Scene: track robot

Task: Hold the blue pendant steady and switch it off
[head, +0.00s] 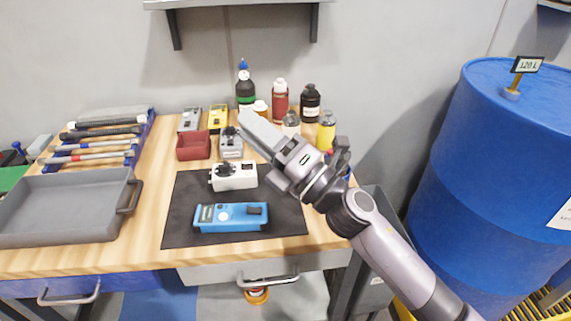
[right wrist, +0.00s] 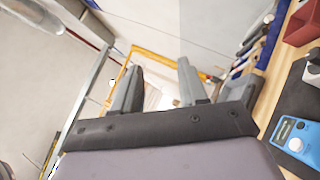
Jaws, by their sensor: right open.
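My left gripper is not in view.
A white device (head: 236,178) and a grey device (head: 231,149) stand behind the pendant. A red bin (head: 193,147) and several bottles (head: 280,98) are farther back. A grey tray (head: 62,205) and tools sit left; a blue drum (head: 490,170) stands right.

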